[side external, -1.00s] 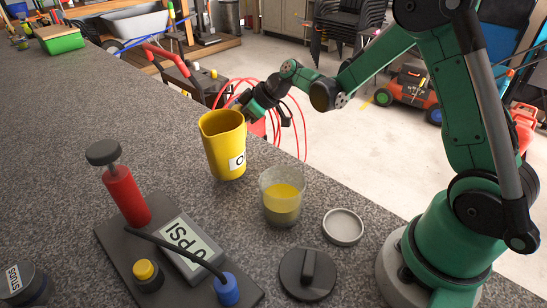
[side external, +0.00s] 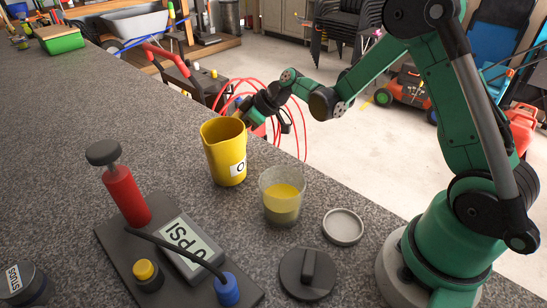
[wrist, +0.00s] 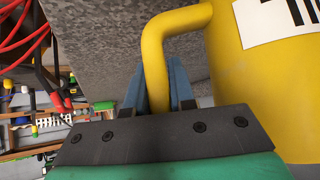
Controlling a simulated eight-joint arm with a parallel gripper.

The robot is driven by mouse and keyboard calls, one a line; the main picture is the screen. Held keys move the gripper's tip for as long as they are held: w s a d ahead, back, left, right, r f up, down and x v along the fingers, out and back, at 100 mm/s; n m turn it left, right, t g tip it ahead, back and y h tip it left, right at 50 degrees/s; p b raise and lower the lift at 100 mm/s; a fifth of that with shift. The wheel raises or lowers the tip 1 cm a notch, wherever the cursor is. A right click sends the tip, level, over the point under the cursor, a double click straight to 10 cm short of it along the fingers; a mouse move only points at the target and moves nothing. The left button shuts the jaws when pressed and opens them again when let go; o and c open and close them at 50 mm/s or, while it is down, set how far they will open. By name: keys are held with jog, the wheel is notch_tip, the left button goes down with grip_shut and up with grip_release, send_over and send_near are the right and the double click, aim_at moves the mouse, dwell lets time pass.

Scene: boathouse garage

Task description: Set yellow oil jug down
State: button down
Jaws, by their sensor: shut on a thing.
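The yellow oil jug (side external: 222,155) is upright over the grey speckled counter (side external: 75,110), its white label facing the camera. Its base is at or very near the counter top; I cannot tell if it touches. My gripper (side external: 248,117) is behind the jug in the side view, its fingertips partly hidden. In the wrist view the blue fingers of my gripper (wrist: 158,92) are shut around the handle of the jug (wrist: 262,75).
A clear beaker of yellow liquid (side external: 283,203) stands close to the jug's right. A round grey lid (side external: 343,226), a black disc (side external: 307,274) and a pump on a dark board (side external: 125,195) are nearer the camera. The counter left of the jug is clear.

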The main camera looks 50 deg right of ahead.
jog(key=shift+f, duration=0.25)
jog(key=c, duration=0.7)
grip_release()
jog(key=shift+o, duration=0.2)
jog(key=c, duration=0.4)
jog(key=shift+r, duration=0.1)
jog(key=v, duration=0.6)
jog(key=shift+s+d+r, duration=0.1)
jog(key=shift+r, duration=0.05)
